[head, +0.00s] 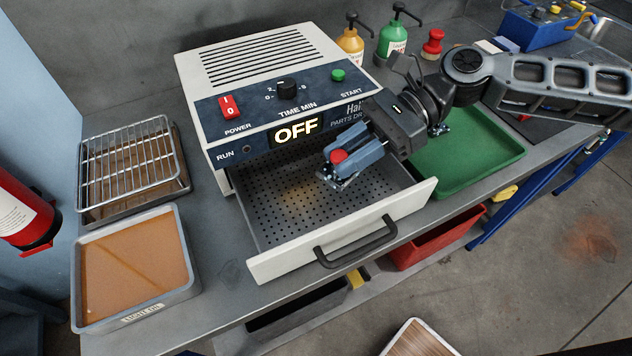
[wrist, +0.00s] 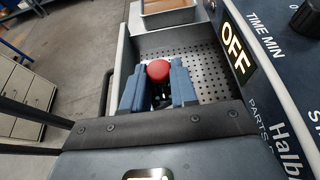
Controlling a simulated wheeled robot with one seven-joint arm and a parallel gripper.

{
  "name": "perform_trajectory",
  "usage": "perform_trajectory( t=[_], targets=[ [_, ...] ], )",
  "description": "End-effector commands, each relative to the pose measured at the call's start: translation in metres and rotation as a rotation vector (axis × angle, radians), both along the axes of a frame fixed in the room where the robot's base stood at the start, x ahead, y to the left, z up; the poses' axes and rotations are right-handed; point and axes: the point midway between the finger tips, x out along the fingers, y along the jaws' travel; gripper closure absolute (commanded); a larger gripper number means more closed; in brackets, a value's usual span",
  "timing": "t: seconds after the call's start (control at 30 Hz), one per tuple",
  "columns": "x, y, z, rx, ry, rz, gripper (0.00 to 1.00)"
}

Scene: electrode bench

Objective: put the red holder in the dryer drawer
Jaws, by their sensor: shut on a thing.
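The red holder (head: 339,156) has a round red knob on top and small metal parts below it. It also shows in the wrist view (wrist: 159,70) between the blue fingers. My gripper (head: 343,158) is shut on it, over the open dryer drawer (head: 280,205). The drawer has a perforated dark floor, pale walls and a black front handle. I cannot tell whether the holder's lower part touches the drawer floor. The dryer (head: 250,65) has a display reading OFF, a red power switch and a green start button.
A wire rack on a tray (head: 130,160) and a tray of brown liquid (head: 135,265) are at the left. A green tray (head: 480,150) is at the right under my arm. The drawer's left part is clear.

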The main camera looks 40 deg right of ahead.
Motion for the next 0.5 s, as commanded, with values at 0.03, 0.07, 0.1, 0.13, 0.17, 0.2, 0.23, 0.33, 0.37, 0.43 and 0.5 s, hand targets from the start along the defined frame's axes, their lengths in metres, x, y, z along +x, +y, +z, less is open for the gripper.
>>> perform_trajectory(
  t=[0.03, 0.07, 0.1, 0.13, 0.17, 0.2, 0.23, 0.33, 0.37, 0.43, 0.5],
  targets=[
    [0.004, 0.011, -0.005, 0.003, 0.001, 0.005, 1.0],
    [0.007, 0.016, -0.008, 0.003, 0.001, 0.005, 1.0],
    [0.01, 0.022, -0.012, 0.001, 0.001, 0.004, 1.0],
    [0.012, 0.026, -0.016, 0.0, 0.001, 0.004, 1.0],
    [0.014, 0.03, -0.018, 0.0, 0.001, 0.003, 1.0],
    [0.016, 0.034, -0.021, 0.001, 0.0, 0.002, 1.0],
    [0.018, 0.037, -0.023, 0.001, 0.0, 0.002, 1.0],
    [0.02, 0.042, -0.027, 0.001, 0.0, 0.0, 1.0],
    [0.021, 0.043, -0.028, 0.001, 0.001, 0.0, 1.0],
    [0.021, 0.043, -0.035, 0.001, 0.002, -0.001, 1.0],
    [0.021, 0.043, -0.045, 0.001, 0.002, -0.002, 1.0]
  ],
)
